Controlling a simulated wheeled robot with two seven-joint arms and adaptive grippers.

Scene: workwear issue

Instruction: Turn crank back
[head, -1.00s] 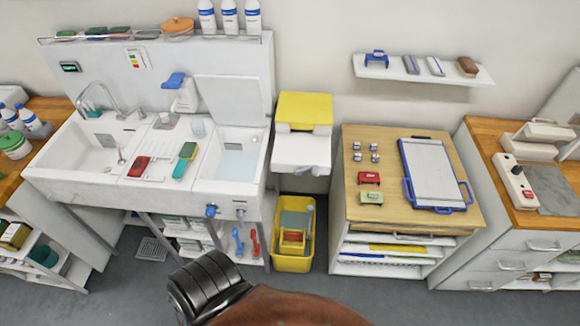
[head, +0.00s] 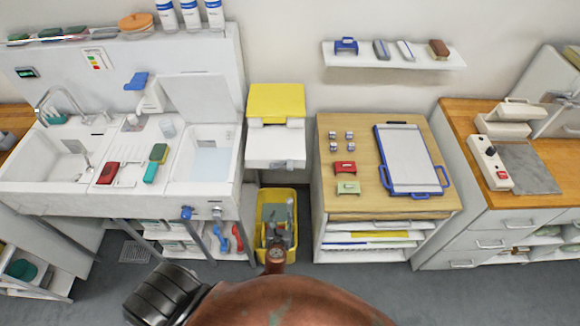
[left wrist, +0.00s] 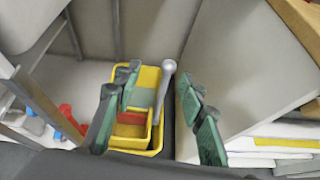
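My right gripper is not in view.
The yellow bin (head: 263,240) stands on the floor below the unit. The sink (head: 110,205) is at the left, with blue and red handles under it. The wooden-topped cabinet (head: 345,207) with a clipboard (head: 408,160) is close on the right.

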